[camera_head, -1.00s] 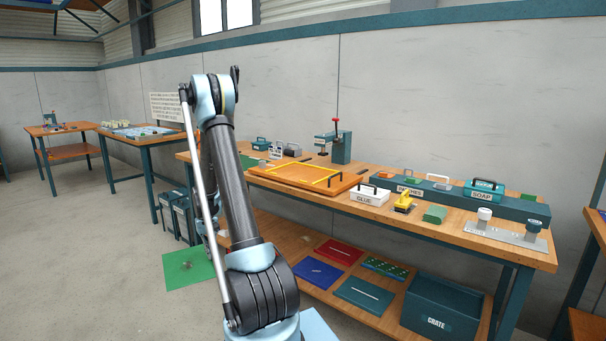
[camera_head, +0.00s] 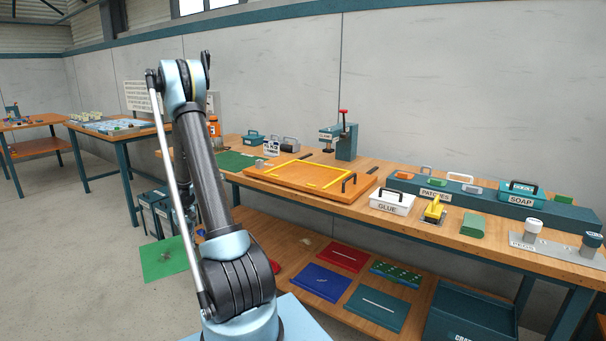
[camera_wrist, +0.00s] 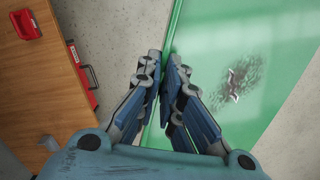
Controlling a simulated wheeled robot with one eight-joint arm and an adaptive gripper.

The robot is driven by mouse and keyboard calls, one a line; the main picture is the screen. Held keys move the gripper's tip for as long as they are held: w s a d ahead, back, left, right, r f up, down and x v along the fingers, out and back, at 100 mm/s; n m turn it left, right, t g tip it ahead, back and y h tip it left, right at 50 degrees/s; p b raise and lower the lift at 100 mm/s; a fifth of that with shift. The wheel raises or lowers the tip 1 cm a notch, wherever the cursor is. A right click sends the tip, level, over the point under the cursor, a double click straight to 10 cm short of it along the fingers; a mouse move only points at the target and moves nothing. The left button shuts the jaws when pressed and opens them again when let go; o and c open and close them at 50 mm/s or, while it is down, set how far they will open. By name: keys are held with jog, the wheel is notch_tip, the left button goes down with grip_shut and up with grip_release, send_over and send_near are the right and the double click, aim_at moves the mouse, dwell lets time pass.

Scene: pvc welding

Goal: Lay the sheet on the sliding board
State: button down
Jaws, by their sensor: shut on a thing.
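A green sheet (camera_wrist: 240,60) with a dark smudge and a small tear fills the right of the wrist view. My gripper (camera_wrist: 165,75) is shut on the sheet's left edge. In the head view the sheet (camera_head: 168,258) hangs over the floor, left of my arm and in front of the workbench; my gripper is hidden behind my arm there. The orange sliding board (camera_head: 262,173) with a yellow frame lies on the workbench, right of my arm. No sheet lies on it.
The workbench (camera_head: 370,215) holds a clamp press (camera_head: 345,138), a glue box (camera_head: 392,203), a patches rack (camera_head: 480,203) and a soap box (camera_head: 520,192). Its lower shelf holds coloured trays and a crate (camera_head: 465,315). Floor at left is open.

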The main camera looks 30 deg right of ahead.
jog(key=shift+w+d, duration=0.2)
notch_tip(320, 180, up, 38)
jog(key=m+t, duration=0.3)
jog(key=m, duration=2.9)
send_over(294, 179)
jog(key=f, duration=0.9)
jog(key=shift+s+d+f, duration=0.15)
jog(key=shift+s+f, duration=0.1)
